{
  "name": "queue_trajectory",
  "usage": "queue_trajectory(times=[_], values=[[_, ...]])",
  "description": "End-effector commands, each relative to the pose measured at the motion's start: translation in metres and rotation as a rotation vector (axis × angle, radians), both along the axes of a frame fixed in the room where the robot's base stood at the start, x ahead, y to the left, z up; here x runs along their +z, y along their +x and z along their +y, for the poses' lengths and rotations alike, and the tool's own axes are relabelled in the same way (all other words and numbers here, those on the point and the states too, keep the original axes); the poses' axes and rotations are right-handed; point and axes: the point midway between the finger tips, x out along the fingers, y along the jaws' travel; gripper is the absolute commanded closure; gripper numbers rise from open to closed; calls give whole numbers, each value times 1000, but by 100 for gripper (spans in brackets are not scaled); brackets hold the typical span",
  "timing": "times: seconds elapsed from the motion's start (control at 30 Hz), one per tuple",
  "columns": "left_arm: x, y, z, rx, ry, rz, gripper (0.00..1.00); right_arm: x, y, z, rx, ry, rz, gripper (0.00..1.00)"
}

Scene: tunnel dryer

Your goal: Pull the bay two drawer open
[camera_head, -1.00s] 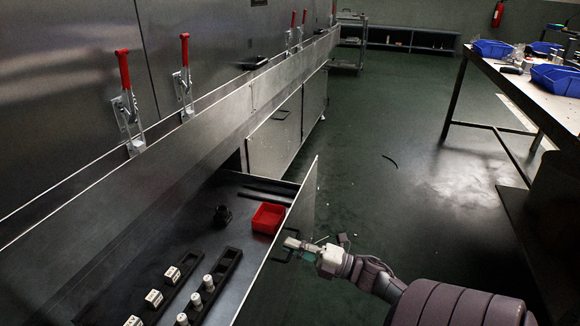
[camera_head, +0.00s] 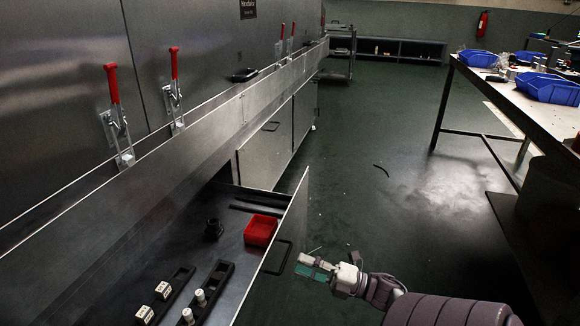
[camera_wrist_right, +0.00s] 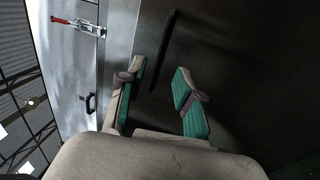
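The drawer (camera_head: 291,212) stands pulled out from the steel cabinet, its inside and front panel showing in the head view. Its black bar handle (camera_head: 277,258) is on the outer face of the front panel. My right gripper (camera_head: 314,267) is just right of the handle, apart from it. In the right wrist view the two green-padded fingers (camera_wrist_right: 160,80) are spread with nothing between them. The handle (camera_wrist_right: 163,50) shows there beyond the fingertips. My left gripper is not in view.
Red-handled toggle clamps (camera_head: 117,115) line the cabinet. A workbench (camera_head: 520,95) with blue bins stands at right. The floor between is largely clear.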

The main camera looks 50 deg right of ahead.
Motion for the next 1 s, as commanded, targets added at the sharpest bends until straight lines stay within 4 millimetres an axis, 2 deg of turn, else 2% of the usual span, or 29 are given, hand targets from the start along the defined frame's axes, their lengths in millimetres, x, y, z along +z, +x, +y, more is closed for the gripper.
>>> queue_trajectory(times=[0.03, 0.13, 0.33, 0.5, 1.0], values=[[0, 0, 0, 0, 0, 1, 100, -4, -11, -5, -3, 0, 4, 66], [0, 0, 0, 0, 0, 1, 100, -7, -30, -13, -2, -1, 3, 66], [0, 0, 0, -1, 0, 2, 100, -11, -53, -22, -1, -1, 1, 66], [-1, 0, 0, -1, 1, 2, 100, -12, -60, -25, 1, -1, -1, 66], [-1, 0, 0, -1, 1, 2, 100, -12, -60, -25, 1, -1, -1, 66]])
